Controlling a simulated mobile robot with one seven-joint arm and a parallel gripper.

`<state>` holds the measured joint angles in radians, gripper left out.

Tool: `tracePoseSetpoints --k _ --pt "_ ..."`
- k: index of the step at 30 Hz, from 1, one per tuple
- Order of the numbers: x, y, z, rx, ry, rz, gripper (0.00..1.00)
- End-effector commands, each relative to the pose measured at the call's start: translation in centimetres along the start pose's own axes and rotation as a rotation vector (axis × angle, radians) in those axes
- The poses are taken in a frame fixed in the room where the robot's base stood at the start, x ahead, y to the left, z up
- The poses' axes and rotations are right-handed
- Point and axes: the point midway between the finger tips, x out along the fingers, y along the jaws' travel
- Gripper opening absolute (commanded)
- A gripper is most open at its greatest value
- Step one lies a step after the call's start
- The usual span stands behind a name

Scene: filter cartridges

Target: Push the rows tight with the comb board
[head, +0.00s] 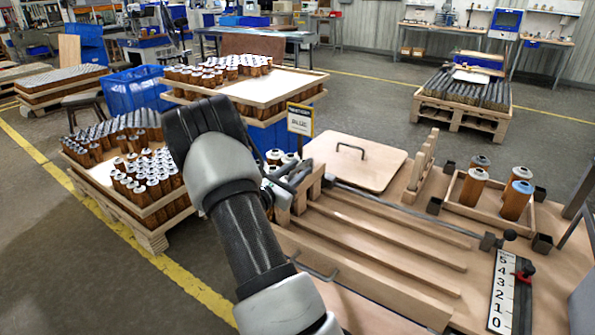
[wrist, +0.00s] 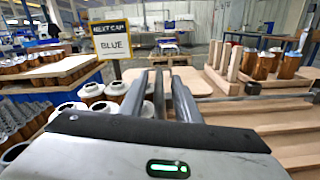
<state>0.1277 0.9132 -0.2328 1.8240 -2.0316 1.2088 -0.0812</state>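My gripper (head: 290,178) hangs over the left end of the bench; its grey fingers also show in the wrist view (wrist: 160,95). The fingers look apart, with a thin dark bar seen between them that I cannot identify. A notched upright wooden piece, likely the comb board (head: 423,162), stands on the bench behind the lanes; it also shows in the wrist view (wrist: 228,65), clear of my gripper. The wooden lane strips (head: 385,235) run across the bench and their visible parts hold no cartridges. Copper cartridges (head: 473,187), one blue-capped (head: 517,200), stand in a tray at right.
A metal rod (head: 410,212) crosses above the lanes. A panel with a handle (head: 355,162) lies behind them. A number scale (head: 502,292) with a red pointer is at right. A sign (wrist: 110,42) reads "NEXT CAP BLUE". White-capped cartridges (wrist: 92,92) stand close left of my fingers.

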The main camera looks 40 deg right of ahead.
Motion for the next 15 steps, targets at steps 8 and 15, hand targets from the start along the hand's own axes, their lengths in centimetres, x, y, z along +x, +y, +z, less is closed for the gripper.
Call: tracePoseSetpoints --k 8,15 --pt "-1.7 0.1 0.0 -0.003 0.003 0.003 0.30" --pt "-7.2 0.2 0.0 -0.003 0.003 0.005 0.30"
